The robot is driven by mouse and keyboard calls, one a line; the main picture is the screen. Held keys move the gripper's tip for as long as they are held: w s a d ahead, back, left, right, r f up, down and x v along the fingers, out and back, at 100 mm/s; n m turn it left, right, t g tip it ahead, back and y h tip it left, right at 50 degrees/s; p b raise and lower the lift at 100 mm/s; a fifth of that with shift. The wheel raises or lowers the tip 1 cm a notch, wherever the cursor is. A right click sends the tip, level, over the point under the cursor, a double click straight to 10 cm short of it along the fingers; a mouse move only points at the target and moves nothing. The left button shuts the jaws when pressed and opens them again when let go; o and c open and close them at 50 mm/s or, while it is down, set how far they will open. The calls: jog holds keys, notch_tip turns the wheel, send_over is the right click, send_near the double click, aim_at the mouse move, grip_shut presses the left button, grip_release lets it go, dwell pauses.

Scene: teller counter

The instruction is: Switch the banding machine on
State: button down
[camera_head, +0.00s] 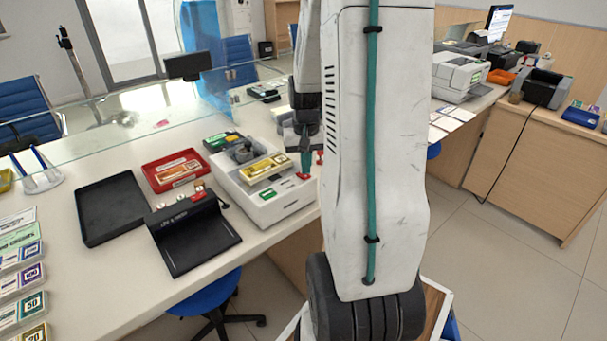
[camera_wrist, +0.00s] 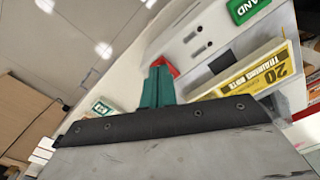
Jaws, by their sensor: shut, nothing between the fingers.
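The banding machine (camera_head: 282,205) is a white box on the counter with a yellow note bundle (camera_head: 266,167) lying on top. In the wrist view its white top (camera_wrist: 205,40) shows slots, a green label reading "AND" (camera_wrist: 248,9), cut off by the frame, and the bundle (camera_wrist: 250,76) marked 20. A small red part (camera_head: 303,176) sits on the machine's top at the right; a red part also shows in the wrist view (camera_wrist: 173,66), partly hidden behind my fingers. My gripper (camera_head: 306,172) is shut and empty, its green fingertips (camera_wrist: 157,72) pointing down close to the red part. Contact cannot be told.
A glass screen (camera_head: 100,125) runs along the counter's far side. My arm hides the area right of the machine.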

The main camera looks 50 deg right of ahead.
jog(key=shift+f, duration=0.6)
dwell(0.3)
jog(key=shift+r, duration=3.5)
jog(key=s+a+r+n, duration=0.3)
jog(key=s+a, duration=0.1)
jog(key=a, duration=0.6)
jog(key=s+a+r+n+t, duration=0.1)
jog(key=s+a+r, duration=0.3)
jog(key=a, duration=0.6)
jog(key=s+a+r+n, duration=0.4)
jog(key=a, duration=0.6)
jog(key=shift+s+a+n, duration=0.2)
jog(key=shift+s+n, duration=0.1)
